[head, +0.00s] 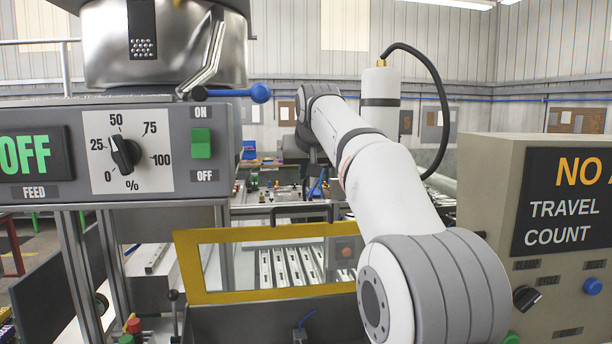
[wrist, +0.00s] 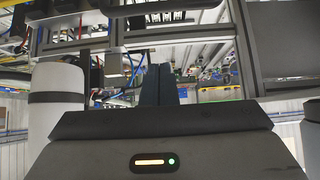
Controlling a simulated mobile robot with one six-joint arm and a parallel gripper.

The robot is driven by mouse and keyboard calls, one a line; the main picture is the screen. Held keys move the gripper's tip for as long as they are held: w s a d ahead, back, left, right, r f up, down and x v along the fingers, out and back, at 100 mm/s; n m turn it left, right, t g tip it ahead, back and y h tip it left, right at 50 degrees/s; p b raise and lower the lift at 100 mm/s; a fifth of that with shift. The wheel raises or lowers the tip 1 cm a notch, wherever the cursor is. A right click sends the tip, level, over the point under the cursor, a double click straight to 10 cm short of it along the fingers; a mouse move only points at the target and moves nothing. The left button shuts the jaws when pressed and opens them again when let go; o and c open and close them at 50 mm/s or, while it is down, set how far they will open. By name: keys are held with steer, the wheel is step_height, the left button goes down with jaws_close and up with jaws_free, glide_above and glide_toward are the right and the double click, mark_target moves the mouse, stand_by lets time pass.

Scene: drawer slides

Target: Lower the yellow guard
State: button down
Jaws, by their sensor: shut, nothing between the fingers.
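The yellow guard (head: 262,295) is a yellow frame around a clear pane, in the middle of the head view. It stands roughly upright, and pale slotted rails show through the pane. My arm hides its right end. A dark handle-like bar (head: 302,207) shows just above its top edge. My gripper is hidden behind my arm in the head view. In the wrist view my gripper (wrist: 158,84) is shut, its dark fingers together and empty. A dark horizontal bar (wrist: 180,36) crosses beyond the fingertips; I cannot tell whether they touch it or whether it belongs to the guard.
A beige counter box (head: 480,190) stands at right. Small red and green knobs (head: 132,326) sit low at left.

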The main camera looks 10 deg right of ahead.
steer(key=p+x, duration=0.1)
steer(key=x, duration=0.7)
steer(key=shift+s+f+b, duration=0.1)
steer(key=shift+s+f, duration=0.1)
steer(key=shift+s, duration=0.5)
steer(key=shift+s+f+b, duration=0.1)
steer(key=shift+s+f, duration=0.15)
steer(key=shift+s, duration=0.4)
steer(key=shift+s+f+b, duration=0.1)
steer(key=shift+s+f, duration=0.1)
steer(key=shift+s, duration=0.5)
